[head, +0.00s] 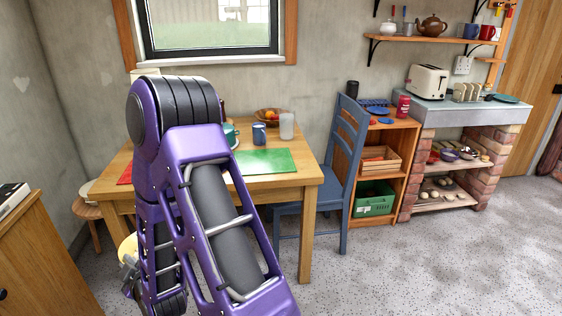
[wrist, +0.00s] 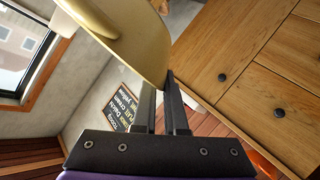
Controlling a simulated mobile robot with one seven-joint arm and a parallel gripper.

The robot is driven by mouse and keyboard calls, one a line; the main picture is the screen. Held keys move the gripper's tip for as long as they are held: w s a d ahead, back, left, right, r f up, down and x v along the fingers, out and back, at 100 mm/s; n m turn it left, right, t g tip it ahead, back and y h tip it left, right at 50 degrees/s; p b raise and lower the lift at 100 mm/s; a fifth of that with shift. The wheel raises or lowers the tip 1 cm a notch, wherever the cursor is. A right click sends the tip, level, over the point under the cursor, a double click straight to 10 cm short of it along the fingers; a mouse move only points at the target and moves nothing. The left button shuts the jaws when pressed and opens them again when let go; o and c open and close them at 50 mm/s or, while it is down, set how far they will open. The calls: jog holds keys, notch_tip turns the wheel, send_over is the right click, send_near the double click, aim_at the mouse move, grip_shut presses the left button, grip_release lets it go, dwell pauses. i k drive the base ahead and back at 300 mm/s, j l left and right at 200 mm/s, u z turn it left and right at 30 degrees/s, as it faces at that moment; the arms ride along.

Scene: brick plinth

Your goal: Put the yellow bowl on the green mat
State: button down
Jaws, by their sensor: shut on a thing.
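The green mat (head: 268,162) lies flat on the right part of the wooden table (head: 292,181), with bare surface showing. The yellow bowl (wrist: 125,35) is in my gripper (wrist: 164,88), its wall between the two fingers and tilted steeply in the wrist view. In the head view part of the yellow bowl (head: 127,246) shows at the lower left, beside my purple arm. It is off the table, to the left of the mat and nearer to me. My arm hides part of the bowl and most of the gripper there.
A blue mug (head: 259,134), a frosted tumbler (head: 287,126) and a fruit bowl (head: 270,116) stand behind the mat. A red mat (head: 125,175) lies at the table's left. A blue chair (head: 346,150) stands at the right. A wooden cabinet (head: 35,250) is at the left.

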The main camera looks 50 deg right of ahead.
aim_at(265, 160)
jog(key=i+l+z, duration=0.15)
jog(key=z, duration=0.65)
jog(key=i+l, duration=0.15)
jog(key=i, duration=0.25)
jog(key=i+l, duration=0.2)
jog(key=i, duration=0.25)
jog(key=i+l, duration=0.15)
jog(key=i, duration=0.25)
